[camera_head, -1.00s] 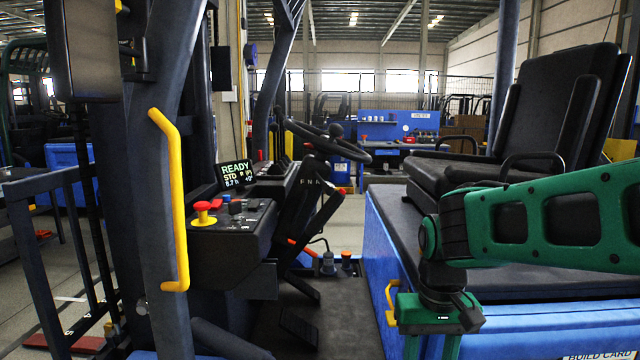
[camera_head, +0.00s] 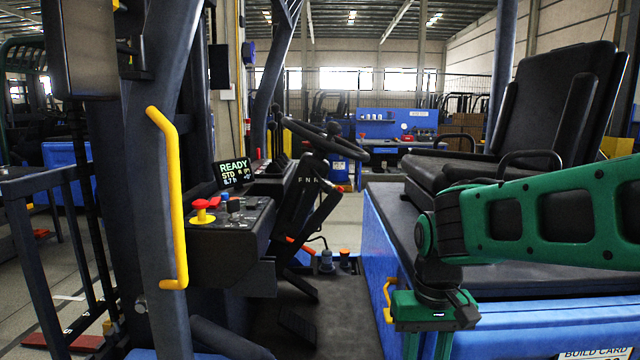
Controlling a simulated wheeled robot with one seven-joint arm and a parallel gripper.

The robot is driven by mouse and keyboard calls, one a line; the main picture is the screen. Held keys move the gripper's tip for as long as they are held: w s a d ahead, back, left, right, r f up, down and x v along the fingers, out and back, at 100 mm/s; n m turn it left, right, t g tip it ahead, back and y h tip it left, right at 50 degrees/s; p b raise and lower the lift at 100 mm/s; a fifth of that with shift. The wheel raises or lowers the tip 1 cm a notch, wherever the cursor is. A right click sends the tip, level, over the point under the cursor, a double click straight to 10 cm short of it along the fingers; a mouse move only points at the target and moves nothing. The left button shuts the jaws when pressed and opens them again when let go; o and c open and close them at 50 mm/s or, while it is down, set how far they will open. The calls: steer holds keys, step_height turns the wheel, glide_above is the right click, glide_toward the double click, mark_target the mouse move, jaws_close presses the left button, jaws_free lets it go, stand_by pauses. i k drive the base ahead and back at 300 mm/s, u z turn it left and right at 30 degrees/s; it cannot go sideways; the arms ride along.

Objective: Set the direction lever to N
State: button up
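The steering column (camera_head: 306,200) stands in the middle of the forklift cab, with the letters F N R near its top. The display (camera_head: 234,172) on the left console reads READY, STD and a small line too fine to read surely. My gripper (camera_head: 428,345) hangs pointing down at the lower right, beside the blue seat base and well apart from the column. Its fingertips are cut off by the bottom edge.
A black seat (camera_head: 510,140) stands on the blue base at right. The steering wheel (camera_head: 325,137) sits above the column. A yellow grab handle (camera_head: 170,200) is on the left pillar, and a red knob (camera_head: 201,204) on the console. Space above the dark floor (camera_head: 340,320) is open.

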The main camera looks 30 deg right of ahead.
mark_target(326, 185)
steer(key=u, duration=0.25)
steer(key=k, duration=1.2)
steer(key=z, duration=0.5)
steer(key=i, duration=1)
steer(key=z, duration=0.05)
